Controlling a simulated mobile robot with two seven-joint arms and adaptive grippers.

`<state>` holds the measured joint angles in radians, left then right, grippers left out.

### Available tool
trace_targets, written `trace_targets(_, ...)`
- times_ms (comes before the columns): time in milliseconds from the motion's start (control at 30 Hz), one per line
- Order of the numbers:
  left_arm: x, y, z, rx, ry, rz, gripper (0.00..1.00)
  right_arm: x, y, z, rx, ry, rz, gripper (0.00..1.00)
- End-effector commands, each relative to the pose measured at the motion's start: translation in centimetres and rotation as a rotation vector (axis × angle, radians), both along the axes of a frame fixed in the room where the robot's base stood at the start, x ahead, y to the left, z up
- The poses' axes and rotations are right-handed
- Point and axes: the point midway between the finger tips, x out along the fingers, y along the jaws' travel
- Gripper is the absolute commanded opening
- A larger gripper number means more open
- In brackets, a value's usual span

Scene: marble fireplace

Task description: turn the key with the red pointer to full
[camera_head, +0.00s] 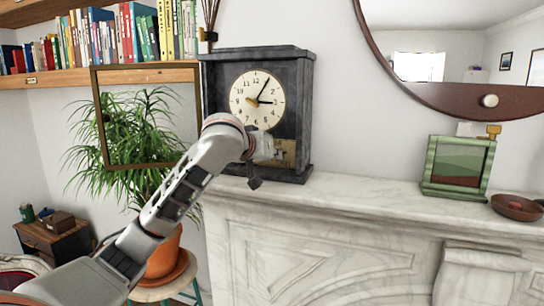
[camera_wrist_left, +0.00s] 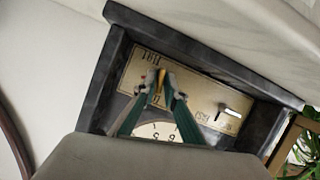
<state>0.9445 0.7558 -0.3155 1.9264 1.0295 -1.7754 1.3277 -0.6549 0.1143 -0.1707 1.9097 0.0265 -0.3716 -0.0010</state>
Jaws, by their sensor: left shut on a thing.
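The dark grey clock (camera_head: 307,110) stands on the mantel, its white dial (camera_head: 257,98) facing out. Below the dial is a brass plate (camera_head: 287,150), partly hidden by my left gripper (camera_head: 268,151). My left gripper (camera_wrist_left: 162,84) is shut on a yellowish key (camera_wrist_left: 159,87) at that end. A second, silvery key (camera_wrist_left: 235,108) sits farther right on the plate. My right gripper is not in view.
A wood-framed pane (camera_head: 98,110), apparently the clock's open door, stands out left of the clock, before a potted plant (camera_head: 163,258). A green picture frame (camera_head: 429,165) and brown dish (camera_head: 517,206) stand on the mantel (camera_head: 360,188) at right. The mantel between is clear.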

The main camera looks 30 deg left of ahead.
Motion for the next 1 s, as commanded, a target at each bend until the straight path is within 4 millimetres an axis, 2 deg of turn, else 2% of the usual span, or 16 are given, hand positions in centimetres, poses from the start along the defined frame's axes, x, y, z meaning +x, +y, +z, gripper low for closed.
trace_targets(1000, 0.15, -0.64, -0.35, 0.937, 0.229, -0.002, 0.00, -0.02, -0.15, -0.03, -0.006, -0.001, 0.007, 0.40)
